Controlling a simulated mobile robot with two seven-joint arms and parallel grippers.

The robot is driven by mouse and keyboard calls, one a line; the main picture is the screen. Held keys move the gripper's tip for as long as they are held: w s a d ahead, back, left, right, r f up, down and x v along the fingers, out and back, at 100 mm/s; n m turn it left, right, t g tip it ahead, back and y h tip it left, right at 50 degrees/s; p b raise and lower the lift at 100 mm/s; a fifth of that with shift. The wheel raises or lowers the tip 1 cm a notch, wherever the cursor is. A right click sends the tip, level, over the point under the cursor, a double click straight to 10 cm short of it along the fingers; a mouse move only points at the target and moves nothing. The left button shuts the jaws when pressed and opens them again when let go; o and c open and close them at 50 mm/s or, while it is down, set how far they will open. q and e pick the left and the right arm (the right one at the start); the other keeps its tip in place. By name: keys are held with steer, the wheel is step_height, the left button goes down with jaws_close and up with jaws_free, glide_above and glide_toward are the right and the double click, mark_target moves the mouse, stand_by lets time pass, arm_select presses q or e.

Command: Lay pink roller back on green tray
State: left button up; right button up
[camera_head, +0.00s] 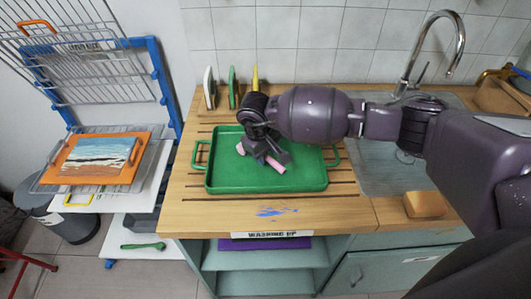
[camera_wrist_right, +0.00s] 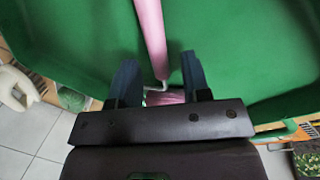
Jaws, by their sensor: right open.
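The green tray (camera_head: 225,178) lies on the wooden counter, and its green floor fills much of the right wrist view (camera_wrist_right: 80,35). The pink roller (camera_head: 275,166) is on the tray, partly hidden under my right gripper (camera_head: 266,154). In the right wrist view the roller (camera_wrist_right: 151,35) runs up from between the two dark fingers of the gripper (camera_wrist_right: 158,68), with a thin wire and another pink part close to the palm. The fingers are apart, one on each side of the roller. Whether they touch it I cannot tell. My left gripper is not in view.
Upright boards (camera_head: 232,88) stand behind the tray. The sink (camera_head: 375,175) with its tap (camera_head: 440,45) is on the right, with a sponge-like block (camera_head: 424,204) in front. The counter front has blue smears.

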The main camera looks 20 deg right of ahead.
step_height(320, 180, up, 11)
steer(key=a, duration=0.2)
steer(key=shift+s+b, duration=0.35)
steer(key=shift+s, duration=0.1)
